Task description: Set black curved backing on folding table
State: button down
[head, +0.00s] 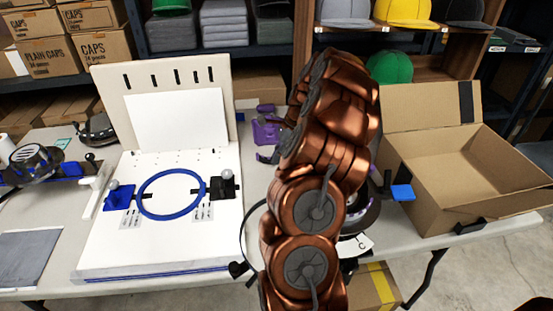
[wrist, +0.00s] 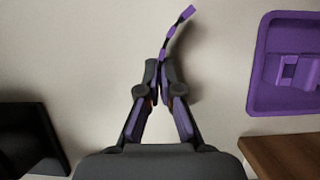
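In the wrist view my gripper (wrist: 160,68) has its fingertips brought together on the lower end of a thin curved strip (wrist: 178,32), dark with purple bands, which I take to be the black curved backing. The strip rises away from the fingertips above a pale surface and casts a shadow to its right. I cannot tell whether it touches that surface. In the head view my arm covers most of the gripper, and the strip cannot be made out. The pale folding table (head: 60,211) spans the front.
A purple tray (wrist: 256,91) lies right of the gripper, beside a brown wooden edge (wrist: 290,153). On the table stand a white board fixture with a blue ring (head: 143,198), an open cardboard box (head: 425,182) and a grey sheet (head: 27,257). Shelves with caps stand behind.

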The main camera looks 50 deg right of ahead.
jog(key=shift+f, duration=0.45)
jog(key=shift+f, duration=0.1)
jog(key=c, duration=1.3)
grip_release()
jog(key=v, duration=1.2)
